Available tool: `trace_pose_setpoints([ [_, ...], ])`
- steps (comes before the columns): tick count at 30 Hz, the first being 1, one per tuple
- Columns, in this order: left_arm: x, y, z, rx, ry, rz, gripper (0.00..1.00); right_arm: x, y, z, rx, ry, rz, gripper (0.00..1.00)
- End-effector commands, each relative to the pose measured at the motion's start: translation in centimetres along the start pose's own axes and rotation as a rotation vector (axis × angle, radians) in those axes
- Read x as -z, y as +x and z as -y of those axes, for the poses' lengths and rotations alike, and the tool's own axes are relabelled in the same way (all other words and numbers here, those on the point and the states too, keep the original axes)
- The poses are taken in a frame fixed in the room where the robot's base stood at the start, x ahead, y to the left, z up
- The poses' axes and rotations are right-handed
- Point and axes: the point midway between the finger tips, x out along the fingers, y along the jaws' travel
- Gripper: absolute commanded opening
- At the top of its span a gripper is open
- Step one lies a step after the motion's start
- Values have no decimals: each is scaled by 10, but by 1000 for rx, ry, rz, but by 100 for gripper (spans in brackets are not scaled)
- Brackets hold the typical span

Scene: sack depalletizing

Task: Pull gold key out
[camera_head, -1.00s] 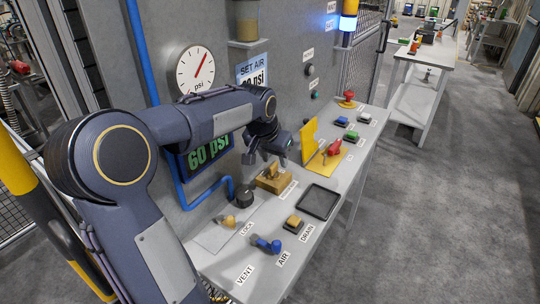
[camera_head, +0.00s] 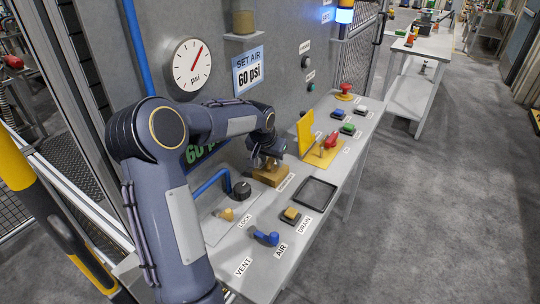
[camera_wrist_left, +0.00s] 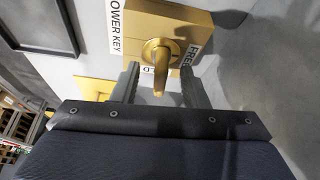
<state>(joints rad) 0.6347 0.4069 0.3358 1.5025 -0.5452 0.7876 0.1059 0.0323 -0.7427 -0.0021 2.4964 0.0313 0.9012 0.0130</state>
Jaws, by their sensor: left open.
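The gold key (camera_wrist_left: 159,82) sticks out of the gold key block (camera_wrist_left: 190,20) in the left wrist view, with its round collar against the block face. Labels on and beside the block read "OWER KEY" and "FREE". In the head view the block (camera_head: 271,178) sits on the grey bench beside the wall, and the key is mostly hidden by my gripper. My left gripper (camera_head: 264,163) is open at the block. In the left wrist view its two fingers stand on either side of the key, with a visible gap to each side.
On the bench (camera_head: 215,232) are a black tray (camera_head: 315,194), a blue valve handle (camera_head: 265,237), a yellow drain button (camera_head: 291,215), a black knob (camera_head: 242,190) and a red handle on a yellow plate (camera_head: 330,140). A blue pipe (camera_head: 210,183) runs near my arm. Floor to the right is clear.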

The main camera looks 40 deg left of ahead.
Motion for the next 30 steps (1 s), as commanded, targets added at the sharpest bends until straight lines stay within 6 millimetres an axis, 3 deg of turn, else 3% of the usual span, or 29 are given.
trace_pose_setpoints([
  [4, 0, 0, 0, 0, 0, 0, 40, 0, 0, 0, 0, 0, 0, 67],
  [13, 0, 0, 0, 0, 1, 0, 1, 0, 0, 0, 0, 0, 0, 67],
  [30, 2, -8, 0, 1, 1, 2, 0, 3, -5, 2, 0, 0, 0, 67],
])
